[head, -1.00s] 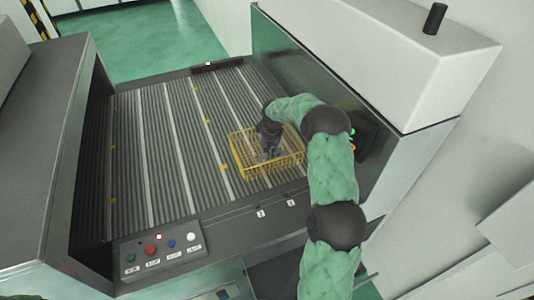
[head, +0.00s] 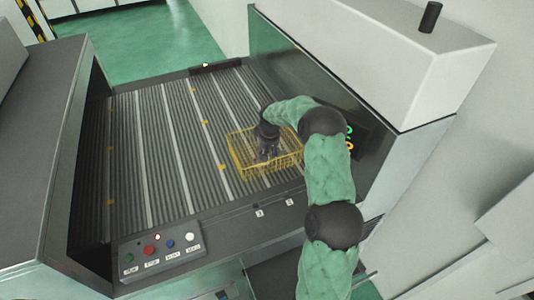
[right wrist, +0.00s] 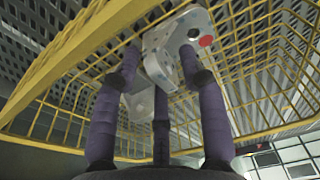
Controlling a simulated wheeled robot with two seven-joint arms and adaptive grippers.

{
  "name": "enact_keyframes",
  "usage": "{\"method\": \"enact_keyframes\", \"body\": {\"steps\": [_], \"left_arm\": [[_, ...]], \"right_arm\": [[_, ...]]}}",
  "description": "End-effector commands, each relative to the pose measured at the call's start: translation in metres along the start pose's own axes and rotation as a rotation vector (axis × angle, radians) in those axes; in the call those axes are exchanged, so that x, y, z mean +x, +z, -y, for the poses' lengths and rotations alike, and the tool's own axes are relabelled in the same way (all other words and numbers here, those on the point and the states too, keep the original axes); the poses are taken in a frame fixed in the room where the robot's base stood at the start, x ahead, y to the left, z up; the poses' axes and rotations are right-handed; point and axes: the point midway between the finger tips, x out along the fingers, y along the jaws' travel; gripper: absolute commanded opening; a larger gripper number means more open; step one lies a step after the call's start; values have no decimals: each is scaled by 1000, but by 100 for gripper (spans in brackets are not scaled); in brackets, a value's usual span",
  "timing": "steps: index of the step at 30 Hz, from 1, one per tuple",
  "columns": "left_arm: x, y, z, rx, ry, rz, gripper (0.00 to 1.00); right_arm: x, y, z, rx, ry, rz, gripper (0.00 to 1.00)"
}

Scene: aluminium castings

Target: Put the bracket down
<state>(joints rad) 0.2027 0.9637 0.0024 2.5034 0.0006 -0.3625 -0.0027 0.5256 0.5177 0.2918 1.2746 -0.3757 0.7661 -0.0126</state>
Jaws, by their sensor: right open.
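The bracket (right wrist: 163,40) is a pale grey-white casting with holes and a red dot. In the right wrist view it is in the yellow wire basket (right wrist: 262,62), past and between my fingertips. My right gripper (right wrist: 160,72) is open around it, its dark purple fingers close to the part; I cannot tell whether any finger touches it. In the head view my right gripper (head: 268,150) points down into the yellow basket (head: 236,158), and the bracket is hardly distinguishable there. My left gripper is not in view.
The basket stands on a ribbed conveyor bed (head: 160,150), which is clear to its left. A tall machine housing (head: 310,65) borders the bed on the right. A control panel (head: 160,250) with coloured buttons is at the front left.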

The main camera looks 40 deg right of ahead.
Motion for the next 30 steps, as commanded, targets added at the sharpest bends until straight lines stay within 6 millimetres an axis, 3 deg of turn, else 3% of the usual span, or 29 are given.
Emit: {"method": "enact_keyframes", "body": {"steps": [18, 30], "left_arm": [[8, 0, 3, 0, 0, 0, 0], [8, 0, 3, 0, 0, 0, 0]], "right_arm": [[-106, -1, 0, 0, 1, -3, 42], [-120, 0, 0, 0, 0, -2, 42]]}}
